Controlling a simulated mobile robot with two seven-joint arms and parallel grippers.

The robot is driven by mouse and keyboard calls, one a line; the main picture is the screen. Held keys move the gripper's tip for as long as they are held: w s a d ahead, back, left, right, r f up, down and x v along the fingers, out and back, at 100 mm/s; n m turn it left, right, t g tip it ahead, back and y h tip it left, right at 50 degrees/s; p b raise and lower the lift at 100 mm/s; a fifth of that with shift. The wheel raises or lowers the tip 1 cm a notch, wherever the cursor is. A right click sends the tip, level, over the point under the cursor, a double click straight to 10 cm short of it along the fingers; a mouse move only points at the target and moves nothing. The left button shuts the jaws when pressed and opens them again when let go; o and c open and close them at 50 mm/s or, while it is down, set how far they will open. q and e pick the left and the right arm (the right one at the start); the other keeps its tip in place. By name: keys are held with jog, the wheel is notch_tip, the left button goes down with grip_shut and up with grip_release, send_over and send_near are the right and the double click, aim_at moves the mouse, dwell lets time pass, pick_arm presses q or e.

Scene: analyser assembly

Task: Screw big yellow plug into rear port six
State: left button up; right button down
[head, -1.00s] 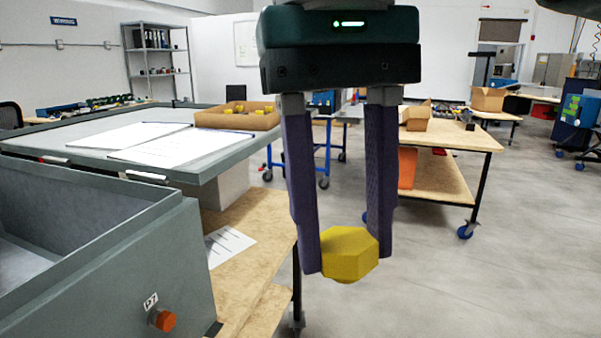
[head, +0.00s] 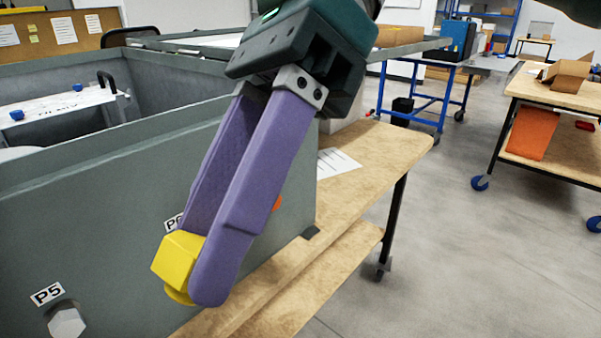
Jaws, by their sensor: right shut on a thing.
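The big yellow plug (head: 176,262) has a hexagonal head and sits between the fingertips of my right gripper (head: 200,268), which is shut on it. The gripper reaches down and left in front of the grey analyser wall (head: 110,215). A label starting with P (head: 173,223), apparently P6, shows just above the plug and is partly covered by a finger. The port under that label is hidden, so I cannot tell whether the plug touches it. My left gripper is not in view.
A pale hex plug (head: 67,320) sits under the P5 label (head: 47,293) at lower left. An orange plug (head: 277,203) shows partly behind the finger. A wooden bench (head: 375,150) supports the analyser. Open floor (head: 470,270) lies to the right.

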aim_at(180, 250)
jog(key=a+f+m+y+b, duration=0.1)
jog(key=m+y, duration=0.1)
jog(key=a+f+m+t+y+b, duration=0.1)
jog(key=m+y, duration=0.1)
jog(key=shift+w+a+f+m, duration=0.1)
jog(key=shift+a+f+m, duration=0.1)
jog(key=shift+m, duration=0.1)
jog(key=w+d+f+m+t+y+b, duration=0.1)
jog(key=w+f+m+t+y+b, duration=0.2)
jog(key=f+m+t+b, duration=0.35)
jog(key=w+d+f+m+t+y+b, duration=0.1)
jog(key=w+f+m+t+y+b, duration=0.15)
jog(key=f+m+t, duration=0.7)
jog(key=w+a+r+n+b, duration=0.1)
jog(key=n+b, duration=0.4)
jog(key=n, duration=0.7)
jog(key=w+a+r+n+t+b, duration=0.1)
jog(key=w+a+n+b, duration=0.2)
jog(key=n, duration=0.9)
jog(key=shift+w+a+n+b, duration=0.3)
jog(key=shift+a+b, duration=0.6)
jog(key=shift+a, duration=0.15)
jog(key=shift+r, duration=0.1)
